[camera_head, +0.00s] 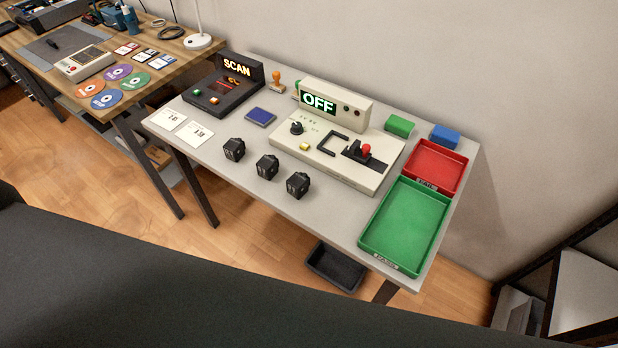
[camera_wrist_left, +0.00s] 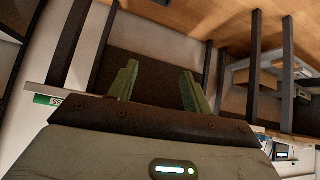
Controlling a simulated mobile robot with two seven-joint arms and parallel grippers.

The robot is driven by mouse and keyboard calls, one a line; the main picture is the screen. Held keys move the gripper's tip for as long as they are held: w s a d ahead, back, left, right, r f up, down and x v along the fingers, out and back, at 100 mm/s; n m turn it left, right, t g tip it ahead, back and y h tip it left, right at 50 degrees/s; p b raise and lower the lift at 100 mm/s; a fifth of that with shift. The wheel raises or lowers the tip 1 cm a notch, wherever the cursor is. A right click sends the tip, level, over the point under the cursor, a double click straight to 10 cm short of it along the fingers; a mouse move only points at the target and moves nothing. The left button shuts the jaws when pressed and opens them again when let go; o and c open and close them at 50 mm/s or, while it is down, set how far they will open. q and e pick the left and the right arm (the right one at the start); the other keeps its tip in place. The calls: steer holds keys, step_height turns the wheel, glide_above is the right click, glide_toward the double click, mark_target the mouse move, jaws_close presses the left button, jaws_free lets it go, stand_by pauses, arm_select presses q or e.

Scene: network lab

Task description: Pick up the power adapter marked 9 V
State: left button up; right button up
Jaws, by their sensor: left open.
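Three black power adapters stand in a slanting row on the front of the grey table: a left one (camera_head: 234,149), a middle one (camera_head: 267,167) and a right one (camera_head: 298,184). Each has pale marking on its front, too small for me to read, so I cannot tell which is the 9 V one. My left gripper (camera_wrist_left: 160,88) shows only in the left wrist view. Its two green fingers are apart with nothing between them. No adapter shows in that view. My right gripper is in neither view.
Behind the adapters stand a tester reading OFF (camera_head: 319,102) and a black SCAN device (camera_head: 222,92). White cards (camera_head: 167,119) lie to the left, a blue pad (camera_head: 260,116) behind. A red tray (camera_head: 436,166) and green tray (camera_head: 406,225) are at right. The front edge near the adapters is clear.

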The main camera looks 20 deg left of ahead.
arm_select(q)
steer(key=o, duration=0.3)
steer(key=w+r+m+t+h+b, duration=0.1)
steer(key=w+r+b, duration=0.2)
steer(key=w, duration=1.3)
steer(key=shift+w+d+r+t+h, duration=0.2)
steer(key=shift+w+t+h, duration=0.1)
steer(key=shift+t, duration=0.1)
steer(key=m+t+h+b, duration=0.2)
glide_toward(291, 185)
steer(key=w+f, duration=0.1)
steer(key=w+d+f, duration=0.1)
steer(key=w+f, duration=0.1)
steer(key=shift+w+d, duration=0.3)
steer(key=shift+d, duration=0.05)
steer(key=shift+w+r, duration=0.4)
steer(key=shift+r, duration=0.1)
steer(key=shift+x, duration=1.5)
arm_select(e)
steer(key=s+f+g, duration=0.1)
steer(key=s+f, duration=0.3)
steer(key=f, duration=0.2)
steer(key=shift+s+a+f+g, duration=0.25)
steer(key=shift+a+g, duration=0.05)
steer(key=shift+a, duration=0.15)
